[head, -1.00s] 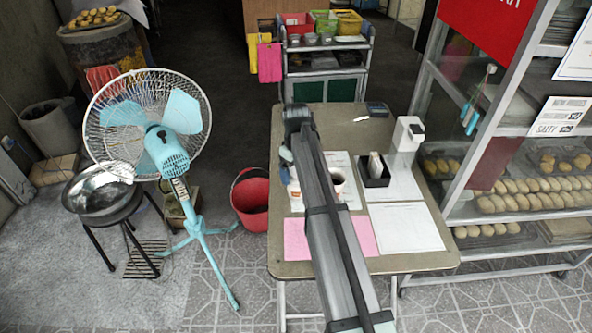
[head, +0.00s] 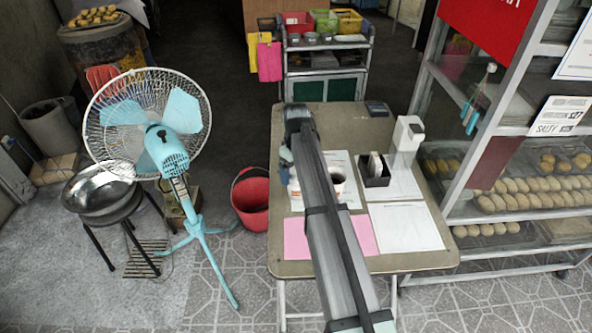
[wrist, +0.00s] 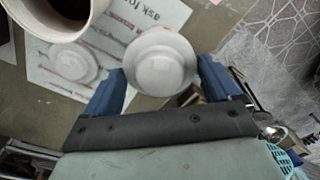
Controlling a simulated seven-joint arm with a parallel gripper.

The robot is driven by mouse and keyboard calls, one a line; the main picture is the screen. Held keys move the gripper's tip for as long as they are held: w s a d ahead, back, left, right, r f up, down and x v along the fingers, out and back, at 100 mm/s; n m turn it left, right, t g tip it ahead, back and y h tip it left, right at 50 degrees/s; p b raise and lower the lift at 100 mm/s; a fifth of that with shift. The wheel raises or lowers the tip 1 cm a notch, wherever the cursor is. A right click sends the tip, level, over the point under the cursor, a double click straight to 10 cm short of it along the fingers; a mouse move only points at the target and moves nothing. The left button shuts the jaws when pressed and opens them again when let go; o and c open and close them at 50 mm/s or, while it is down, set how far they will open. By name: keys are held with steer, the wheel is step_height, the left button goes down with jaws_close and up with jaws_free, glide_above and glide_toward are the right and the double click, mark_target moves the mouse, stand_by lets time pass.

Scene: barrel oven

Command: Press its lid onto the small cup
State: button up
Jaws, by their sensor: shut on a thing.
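My gripper (wrist: 162,82) is shut on a white round lid (wrist: 162,62), with one blue finger at each side of its rim. The small cup (wrist: 52,14) is at the upper left of the wrist view, cut off by the frame, white outside with dark liquid inside. It is open and apart from the lid. In the head view the cup (head: 337,184) stands on the table just right of my arm. There my gripper (head: 286,158) shows only as a bit of blue beside the arm, and the lid is mostly hidden.
The table (head: 420,262) carries papers, a pink sheet (head: 296,238), a black holder (head: 374,178) with pale upright pieces and a white dispenser (head: 407,140). A glass bread cabinet (head: 470,215) stands at right. A fan (head: 170,150) and red bucket (head: 250,200) stand at left.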

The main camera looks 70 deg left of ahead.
stand_by(0.4)
steer(key=o, duration=0.7)
steer(key=shift+r, duration=0.1)
steer(key=shift+r, duration=3.4)
steer(key=shift+c, duration=0.2)
jaws_close()
steer(key=shift+f, duration=2.8)
